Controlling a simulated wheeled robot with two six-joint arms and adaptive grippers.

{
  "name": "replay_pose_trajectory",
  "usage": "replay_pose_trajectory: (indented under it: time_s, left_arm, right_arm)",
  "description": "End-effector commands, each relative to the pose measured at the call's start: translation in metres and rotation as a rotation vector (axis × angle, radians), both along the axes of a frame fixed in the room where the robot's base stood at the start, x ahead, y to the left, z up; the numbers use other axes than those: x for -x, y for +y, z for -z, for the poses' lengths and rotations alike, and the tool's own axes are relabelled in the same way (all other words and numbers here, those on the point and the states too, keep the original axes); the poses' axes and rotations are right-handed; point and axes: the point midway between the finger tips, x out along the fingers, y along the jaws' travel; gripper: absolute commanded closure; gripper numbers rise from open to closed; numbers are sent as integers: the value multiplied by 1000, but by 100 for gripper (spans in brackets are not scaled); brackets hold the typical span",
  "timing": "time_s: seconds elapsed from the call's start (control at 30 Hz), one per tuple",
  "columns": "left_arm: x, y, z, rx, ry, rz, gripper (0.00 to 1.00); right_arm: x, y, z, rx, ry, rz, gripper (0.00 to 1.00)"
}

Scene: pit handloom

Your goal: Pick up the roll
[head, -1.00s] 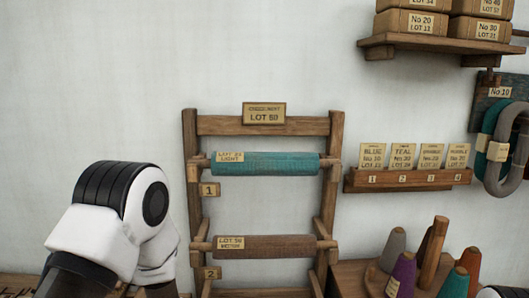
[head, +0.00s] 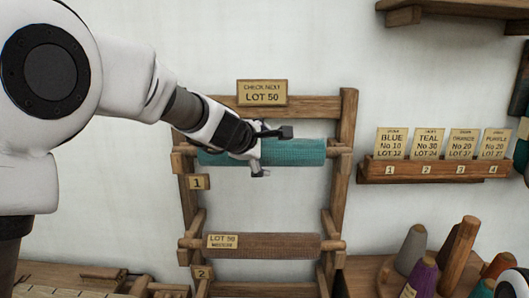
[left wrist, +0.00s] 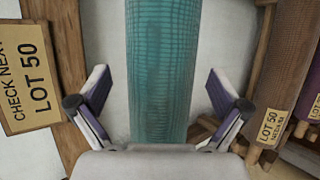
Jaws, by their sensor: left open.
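The teal roll (head: 297,152) lies level across the upper pegs of a wooden rack, and its left part is hidden by my left arm and gripper. My left gripper (head: 272,153) is open at the roll's middle, one finger near its upper edge and the other near its lower edge. In the left wrist view the teal roll (left wrist: 158,60) runs between the two spread fingers, with a clear gap on each side. A second, brown roll (head: 275,246) rests on the lower pegs, labelled LOT 50. My right gripper is not in view.
The wooden rack (head: 345,180) carries a CHECK NEXT LOT 50 sign (head: 262,93) and number tags 1 and 2. To the right are a card rail (head: 435,170) and several coloured cones (head: 411,249). A shelf (head: 455,8) is at upper right.

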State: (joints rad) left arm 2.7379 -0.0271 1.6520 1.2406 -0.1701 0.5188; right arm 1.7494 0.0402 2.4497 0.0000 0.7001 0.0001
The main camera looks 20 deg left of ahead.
Motion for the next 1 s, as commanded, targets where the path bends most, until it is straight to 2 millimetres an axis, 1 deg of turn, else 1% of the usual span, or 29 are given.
replay_pose_trajectory:
  time_s: [0.03, 0.13, 0.37, 0.47, 0.5, 0.57, 0.6, 0.63, 0.67, 0.9, 1.0]
  left_arm:
    - [-8, -3, 4, 1, 2, 0, 0]
    - [-20, -4, 11, 0, 1, 0, 0]
    - [-22, -5, 14, -1, 1, 0, 0]
    - [-22, -5, 13, -1, 1, 0, 32]
    - [-22, -5, 13, -1, 1, 0, 46]
    - [-22, -5, 13, -1, 1, 0, 67]
    - [-22, -5, 13, -1, 1, 0, 82]
    - [-22, -5, 13, -1, 1, 0, 92]
    - [-22, -5, 13, -1, 1, 0, 97]
    - [-22, -4, 11, -1, -1, -1, 97]
    - [-22, -4, 6, -1, -2, -1, 97]
  right_arm:
    - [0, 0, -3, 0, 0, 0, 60]
    - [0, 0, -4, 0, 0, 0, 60]
    - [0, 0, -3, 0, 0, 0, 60]
    - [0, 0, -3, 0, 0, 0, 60]
    - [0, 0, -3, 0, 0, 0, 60]
    - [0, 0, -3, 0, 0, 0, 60]
    - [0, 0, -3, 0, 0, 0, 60]
    - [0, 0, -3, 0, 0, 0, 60]
    - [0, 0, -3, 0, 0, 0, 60]
    - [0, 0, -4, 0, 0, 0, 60]
    - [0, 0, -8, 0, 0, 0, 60]
